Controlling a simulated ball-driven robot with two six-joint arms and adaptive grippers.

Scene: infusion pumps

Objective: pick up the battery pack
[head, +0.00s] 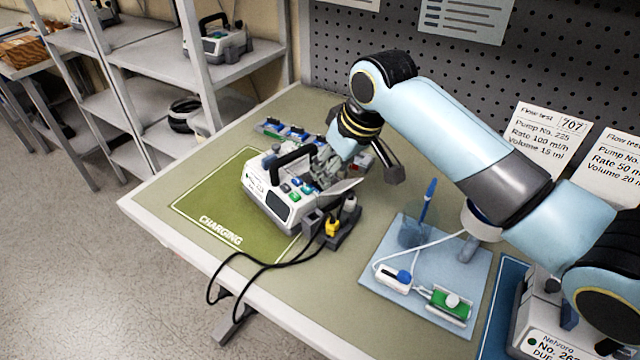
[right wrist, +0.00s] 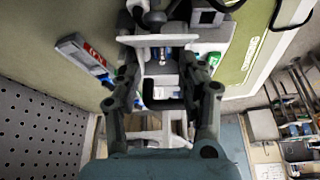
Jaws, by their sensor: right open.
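A white pump (head: 272,205) with a black carry handle (head: 290,158) stands on the green charging mat (head: 205,200). My right gripper (head: 327,172) is open above the pump's right end, by a pale raised plate (head: 345,188). I cannot tell whether this is the battery pack. A grey block with a red label (right wrist: 85,52) lies beside the left finger. My left gripper is out of view.
Several blue-topped items (head: 290,131) stand behind the pump. A dark block with a yellow plug (head: 333,227) and black cables is at its right. A light-blue tray (head: 385,305) holds tubing parts; another pump (head: 545,325) stands right. The pegboard (head: 400,35) bounds the back.

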